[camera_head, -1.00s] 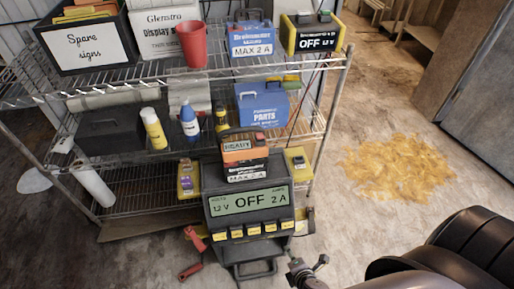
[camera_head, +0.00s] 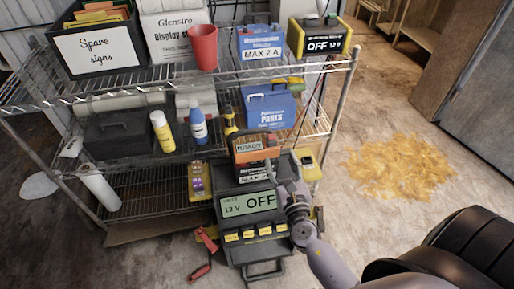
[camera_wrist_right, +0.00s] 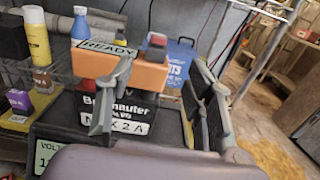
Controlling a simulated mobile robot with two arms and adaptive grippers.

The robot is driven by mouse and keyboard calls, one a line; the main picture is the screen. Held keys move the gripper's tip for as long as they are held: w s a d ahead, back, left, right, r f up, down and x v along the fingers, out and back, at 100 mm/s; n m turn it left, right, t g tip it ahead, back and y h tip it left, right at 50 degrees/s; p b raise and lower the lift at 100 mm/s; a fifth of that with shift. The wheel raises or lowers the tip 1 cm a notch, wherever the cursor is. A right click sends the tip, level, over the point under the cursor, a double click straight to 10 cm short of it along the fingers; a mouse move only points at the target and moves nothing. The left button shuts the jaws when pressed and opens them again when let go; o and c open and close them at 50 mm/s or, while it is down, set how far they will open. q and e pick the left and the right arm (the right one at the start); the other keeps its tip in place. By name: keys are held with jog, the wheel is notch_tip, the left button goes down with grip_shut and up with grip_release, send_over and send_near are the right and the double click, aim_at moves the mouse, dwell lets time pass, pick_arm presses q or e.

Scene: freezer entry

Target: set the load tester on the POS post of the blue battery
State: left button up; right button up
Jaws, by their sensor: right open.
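A blue battery (camera_head: 262,45) labelled MAX 2 A stands on the top shelf. A black battery with an orange top (camera_head: 250,150) and a READY tag sits on the charger. My right gripper (camera_head: 287,172) is open at this battery's right side. In the wrist view, the open fingers (camera_wrist_right: 160,100) overlap the orange top; I cannot tell whether they touch it. The POS marking is unreadable, and I cannot tell which object is the load tester. My left gripper is out of view.
A black charger (camera_head: 246,203) stands in front of the wire shelf. A yellow-black unit (camera_head: 320,42), a red cup (camera_head: 204,47) and a sign box (camera_head: 95,55) occupy the top shelf. A blue parts case (camera_head: 270,110) is below. Floor at right has a yellow-brown spill (camera_head: 400,168).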

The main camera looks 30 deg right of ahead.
aim_at(272, 141)
jog(key=x, duration=0.5)
jog(key=shift+a+p+x, duration=0.1)
jog(key=shift+p+x, duration=0.2)
jog(key=shift+x, duration=1)
jog(key=shift+a+p+x, duration=0.15)
jog(key=shift+p+x, duration=0.15)
jog(key=shift+x, duration=0.95)
jog(key=shift+r, duration=0.1)
jog(key=shift+c, duration=0.3)
jog(key=shift+a, duration=0.1)
grip_shut()
jog(key=shift+r, duration=0.15)
